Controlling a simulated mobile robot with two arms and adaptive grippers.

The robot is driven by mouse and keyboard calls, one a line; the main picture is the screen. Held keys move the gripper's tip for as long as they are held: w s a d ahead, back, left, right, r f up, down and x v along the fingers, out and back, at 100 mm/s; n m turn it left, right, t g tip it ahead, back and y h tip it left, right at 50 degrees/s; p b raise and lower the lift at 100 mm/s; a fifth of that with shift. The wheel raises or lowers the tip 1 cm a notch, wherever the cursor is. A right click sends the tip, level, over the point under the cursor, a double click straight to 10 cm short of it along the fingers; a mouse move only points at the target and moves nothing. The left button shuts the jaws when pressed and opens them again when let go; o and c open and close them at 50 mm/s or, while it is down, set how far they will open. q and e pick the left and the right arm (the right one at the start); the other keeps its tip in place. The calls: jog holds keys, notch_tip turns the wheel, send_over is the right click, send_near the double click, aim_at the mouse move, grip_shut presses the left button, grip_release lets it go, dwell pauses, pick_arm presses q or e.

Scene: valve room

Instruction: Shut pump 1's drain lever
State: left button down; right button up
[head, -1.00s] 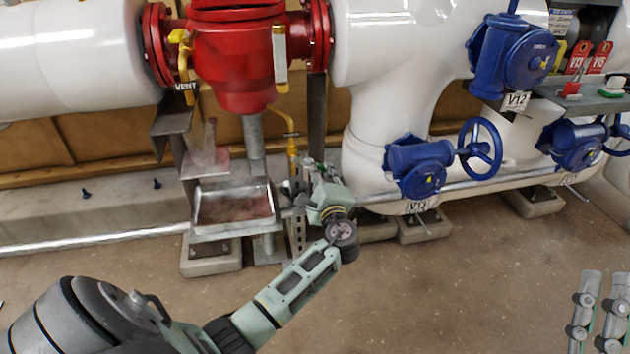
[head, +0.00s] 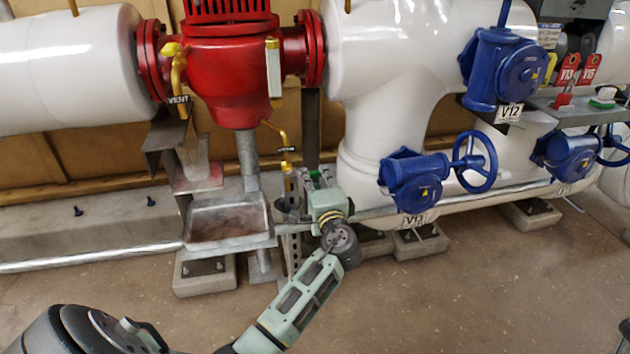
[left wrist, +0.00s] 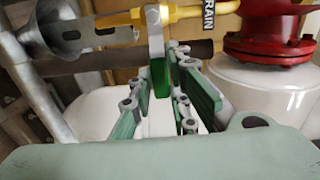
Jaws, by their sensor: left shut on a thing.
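Pump 1 is the red pump body (head: 232,85) in the head view. Its yellow drain pipe (head: 279,133) runs down on its right side. In the left wrist view a DRAIN tag (left wrist: 208,16) hangs on the yellow drain line (left wrist: 185,13). The drain lever (left wrist: 156,42), a pale strip with a green lower part, points down from that line. My left gripper (left wrist: 166,82) is shut on the lever, with its green-padded fingers on both sides. In the head view my left gripper (head: 318,180) is beside the pump's foot and hides the lever. My right gripper is not in view.
A metal tray (head: 262,238) stands left of my left gripper. A metal funnel (left wrist: 62,37) is at upper left in the wrist view. A blue valve (head: 416,182) with a handwheel is to the right. The floor (head: 470,290) in front is clear.

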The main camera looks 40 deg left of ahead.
pick_arm(q)
jog(key=c, duration=1.7)
grip_release()
jog(key=shift+o, duration=0.2)
jog(key=shift+s, duration=0.1)
jog(key=shift+s+d, duration=0.15)
jog(key=shift+d, duration=0.05)
jog(key=v, duration=1.1)
jog(key=shift+s, duration=0.15)
jog(key=shift+d, duration=0.15)
